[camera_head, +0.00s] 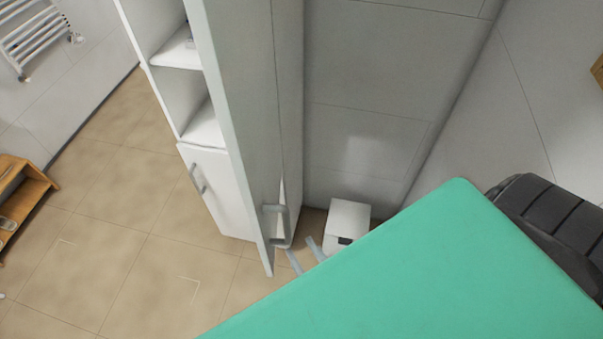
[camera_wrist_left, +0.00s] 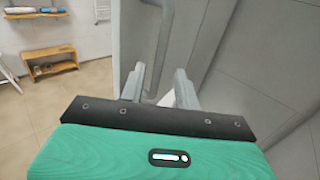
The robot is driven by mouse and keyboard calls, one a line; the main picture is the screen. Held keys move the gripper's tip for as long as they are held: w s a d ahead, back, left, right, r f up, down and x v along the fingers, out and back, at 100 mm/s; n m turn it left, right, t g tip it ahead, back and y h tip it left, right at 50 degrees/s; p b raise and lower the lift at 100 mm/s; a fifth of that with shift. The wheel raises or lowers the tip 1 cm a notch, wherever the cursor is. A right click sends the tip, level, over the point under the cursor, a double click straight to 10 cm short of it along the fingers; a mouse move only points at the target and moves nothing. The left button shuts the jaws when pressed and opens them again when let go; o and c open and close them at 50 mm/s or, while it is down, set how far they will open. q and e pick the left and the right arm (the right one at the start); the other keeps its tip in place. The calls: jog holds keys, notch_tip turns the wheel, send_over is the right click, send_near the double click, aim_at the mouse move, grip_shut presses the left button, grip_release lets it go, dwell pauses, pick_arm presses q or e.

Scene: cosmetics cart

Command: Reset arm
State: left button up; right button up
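My left gripper (camera_head: 304,254) has its two pale grey fingers showing past the edge of a green body of mine, which fills the lower right of the head view. In the left wrist view, the fingers (camera_wrist_left: 160,72) stand apart with nothing clamped between them. A grey door handle (camera_head: 275,222) is close to the fingertips in the head view. In the left wrist view the handle (camera_wrist_left: 166,40) runs down toward the gap between the fingers; I cannot tell whether they touch. My right gripper is not in view.
A tall white cabinet (camera_head: 190,90) has open shelves and a tall grey door (camera_head: 240,100) standing out from it. A white box-like object (camera_head: 347,220) is on the floor by the wall. A wooden shelf (camera_head: 22,200) stands at left. Tiled floor (camera_head: 130,240) between is clear.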

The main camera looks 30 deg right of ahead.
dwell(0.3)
pick_arm(q)
jog(key=a+f+n+g+b, duration=0.1)
jog(key=a+f+n+g, duration=0.25)
jog(key=f, duration=1.35)
jog(key=a+f+n+g+b, duration=0.1)
jog(key=a+f+n+g, duration=0.3)
jog(key=f, duration=1.2)
jog(key=s+a+f+n+g, duration=0.3)
jog(key=a+f, duration=0.4)
jog(key=f, duration=0.2)
jog(key=s+a+f+n+g, duration=0.35)
jog(key=a+f, duration=0.25)
jog(key=f, duration=0.3)
jog(key=s+a+f+n+g+b, duration=0.1)
jog(key=s+a+f+n, duration=0.5)
jog(key=a+n, duration=0.4)
jog(key=s+a+f+n+g+b, duration=0.1)
jog(key=s+a+f+n+g, duration=0.1)
jog(key=s+a+f+n, duration=0.5)
jog(key=a+n, duration=0.3)
jog(key=a, duration=0.1)
jog(key=shift+s+y, duration=0.3)
jog(key=shift+f, duration=0.1)
